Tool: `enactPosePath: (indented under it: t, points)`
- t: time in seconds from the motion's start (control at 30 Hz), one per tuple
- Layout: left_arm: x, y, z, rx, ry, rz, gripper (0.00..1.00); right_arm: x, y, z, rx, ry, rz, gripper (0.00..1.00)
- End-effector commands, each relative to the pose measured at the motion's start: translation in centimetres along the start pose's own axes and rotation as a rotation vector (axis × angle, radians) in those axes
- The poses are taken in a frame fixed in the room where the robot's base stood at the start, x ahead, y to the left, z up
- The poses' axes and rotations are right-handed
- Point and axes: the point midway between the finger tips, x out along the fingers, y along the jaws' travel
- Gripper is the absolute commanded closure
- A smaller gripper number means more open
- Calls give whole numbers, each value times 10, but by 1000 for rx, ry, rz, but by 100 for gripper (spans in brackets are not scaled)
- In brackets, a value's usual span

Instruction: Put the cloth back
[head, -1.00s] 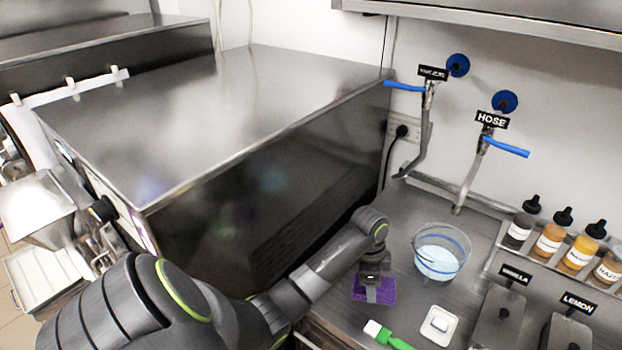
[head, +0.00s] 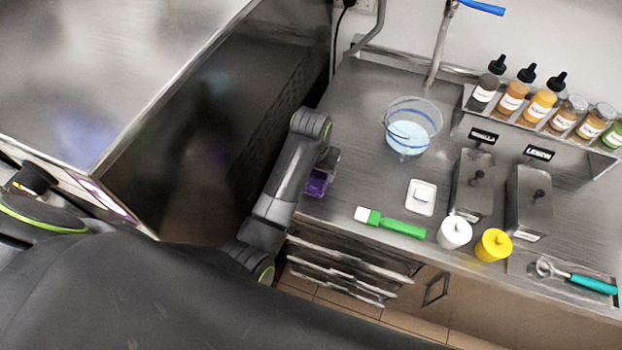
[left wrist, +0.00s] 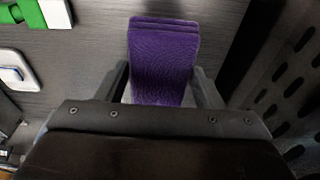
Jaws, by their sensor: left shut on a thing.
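The purple cloth (left wrist: 163,60) is folded and sits between the two fingers of my left gripper (left wrist: 163,85) in the left wrist view. The gripper is shut on it. In the head view, a small part of the cloth (head: 316,184) shows below my left gripper (head: 322,172), at the left end of the steel counter near the freezer's side. The arm hides the rest of the cloth. I cannot tell whether the cloth touches the counter. My right gripper is not in view.
A clear bowl (head: 412,128) with bluish liquid stands behind and right. A green-handled brush (head: 392,222), a white dish (head: 421,197), a white pot (head: 454,232) and a yellow pot (head: 493,245) stand along the front. The dark freezer side (head: 225,120) bounds the left.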

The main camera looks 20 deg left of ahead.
Motion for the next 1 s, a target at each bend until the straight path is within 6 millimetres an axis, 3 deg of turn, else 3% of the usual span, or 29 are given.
enactPosePath:
  t: [0.43, 0.87, 0.9, 1.0]
  points:
    - [49, -1, 8, 1, -3, -1, 57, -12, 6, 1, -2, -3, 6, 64]
    - [57, -1, 9, 2, 0, 0, 57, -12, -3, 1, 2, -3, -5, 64]
    - [57, -1, 9, 1, 1, 0, 35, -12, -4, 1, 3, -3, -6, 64]
    - [57, -1, 9, 1, 0, 0, 22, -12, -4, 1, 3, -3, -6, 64]
